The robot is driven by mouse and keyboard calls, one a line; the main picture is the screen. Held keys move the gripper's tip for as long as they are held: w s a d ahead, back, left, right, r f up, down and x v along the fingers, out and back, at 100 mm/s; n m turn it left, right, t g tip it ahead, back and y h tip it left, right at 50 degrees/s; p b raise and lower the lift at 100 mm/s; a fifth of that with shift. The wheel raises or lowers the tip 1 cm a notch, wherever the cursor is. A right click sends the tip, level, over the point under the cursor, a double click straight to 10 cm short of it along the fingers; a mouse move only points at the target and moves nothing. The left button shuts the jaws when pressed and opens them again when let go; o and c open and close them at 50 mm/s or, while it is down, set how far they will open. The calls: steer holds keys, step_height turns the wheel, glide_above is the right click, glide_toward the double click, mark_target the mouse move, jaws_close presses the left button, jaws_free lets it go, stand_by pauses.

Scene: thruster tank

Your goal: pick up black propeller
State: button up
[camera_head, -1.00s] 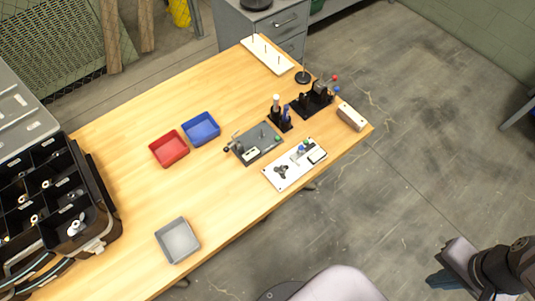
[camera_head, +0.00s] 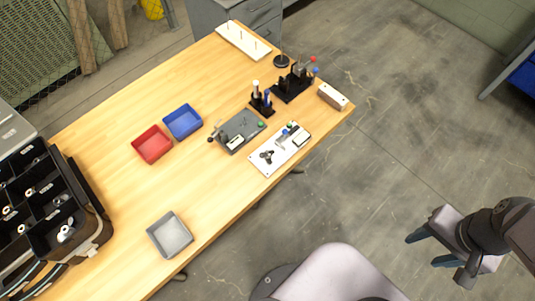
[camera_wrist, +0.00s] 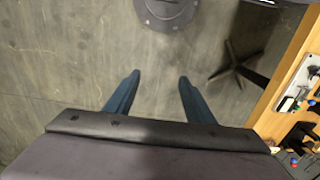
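A small black three-lobed piece, which looks like the black propeller (camera_head: 267,157), lies on the left end of the white board (camera_head: 256,165) near the table's front edge. My gripper (camera_head: 428,249) is at the lower right in the head view, over the floor and well away from the table. Its two dark blue fingers are apart with nothing between them. The wrist view shows the open fingers (camera_wrist: 158,77) above bare floor. The white board (camera_wrist: 297,78) shows at that view's right edge; I cannot make out the propeller there.
Left of the board stand a grey fixture (camera_head: 240,132), a blue bin (camera_head: 183,122), a red bin (camera_head: 152,145) and a grey tray (camera_head: 170,235). Black tool stands (camera_head: 293,84) are behind it. A black organizer (camera_head: 45,215) fills the left end. Floor lies between gripper and table.

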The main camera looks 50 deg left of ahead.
steer(key=w+a+n+b, duration=0.15)
steer(key=w+a, duration=0.35)
steer(key=a, duration=0.6)
steer(key=w+a+n, duration=0.2)
steer(key=w+a, duration=0.3)
steer(key=a, duration=0.6)
steer(key=n+g+b, duration=0.1)
steer(key=n, duration=0.2)
glide_toward(269, 155)
step_height(269, 155, down, 2)
steer(key=a, duration=0.3)
steer(key=shift+h, duration=0.4)
steer(key=shift+s+d+f+p, duration=0.1)
steer(key=shift+d+f+p, duration=0.2)
steer(key=shift+f, duration=0.7)
steer(key=shift+s+d+f+p, duration=0.15)
steer(key=shift+f+p, duration=0.3)
steer(key=shift+f, duration=0.5)
steer(key=shift+s+d+f+p, duration=0.1)
steer(key=shift+d+f+p, duration=0.2)
steer(key=shift+f, duration=0.7)
steer(key=shift+a+f, duration=0.1)
steer(key=shift+f, duration=0.6)
steer(key=c, duration=1.1)
